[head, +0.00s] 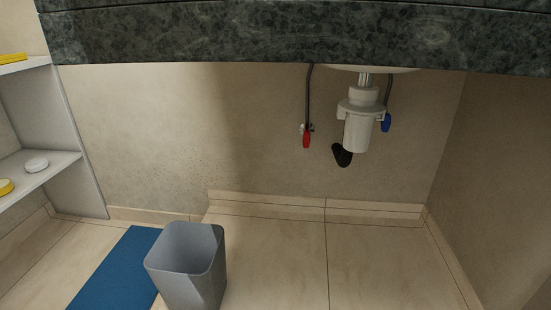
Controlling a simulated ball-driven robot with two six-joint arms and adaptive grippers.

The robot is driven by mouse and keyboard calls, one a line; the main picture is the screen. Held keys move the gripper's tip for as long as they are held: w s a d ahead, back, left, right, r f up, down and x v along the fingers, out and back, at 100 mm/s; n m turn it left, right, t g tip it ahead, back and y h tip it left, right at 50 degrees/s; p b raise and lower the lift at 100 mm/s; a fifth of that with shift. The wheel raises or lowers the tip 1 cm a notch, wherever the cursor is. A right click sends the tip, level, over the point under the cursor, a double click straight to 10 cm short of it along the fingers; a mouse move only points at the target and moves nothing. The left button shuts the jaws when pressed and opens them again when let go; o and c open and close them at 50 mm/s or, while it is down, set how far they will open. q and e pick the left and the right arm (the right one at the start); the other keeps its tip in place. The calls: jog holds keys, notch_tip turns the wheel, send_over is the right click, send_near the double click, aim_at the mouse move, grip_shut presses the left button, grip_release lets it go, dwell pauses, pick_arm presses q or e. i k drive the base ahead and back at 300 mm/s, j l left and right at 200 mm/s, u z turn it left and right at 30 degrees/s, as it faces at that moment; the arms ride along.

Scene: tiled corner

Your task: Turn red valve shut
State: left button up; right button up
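The red valve (306,138) is on the back wall under the dark stone counter, left of the white drain trap. Its red lever hangs straight down below a small metal fitting, and a dark hose runs up from it to the counter. A blue valve (386,122) hangs on the right side of the trap, with its own hose. Neither of my grippers shows in the head view, and nothing touches the red valve.
The stone counter (250,32) overhangs the valves. The white trap (357,130) and a black pipe (342,155) are beside the red valve. A grey bin (188,277) and blue mat (118,270) occupy the floor at left, near white shelves (75,150). The tiled floor right of the bin is clear.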

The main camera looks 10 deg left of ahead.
aim_at(305, 139)
jog(key=j+z, duration=0.25)
jog(key=j, duration=0.4)
jog(key=j+z, duration=0.25)
jog(key=j, duration=0.4)
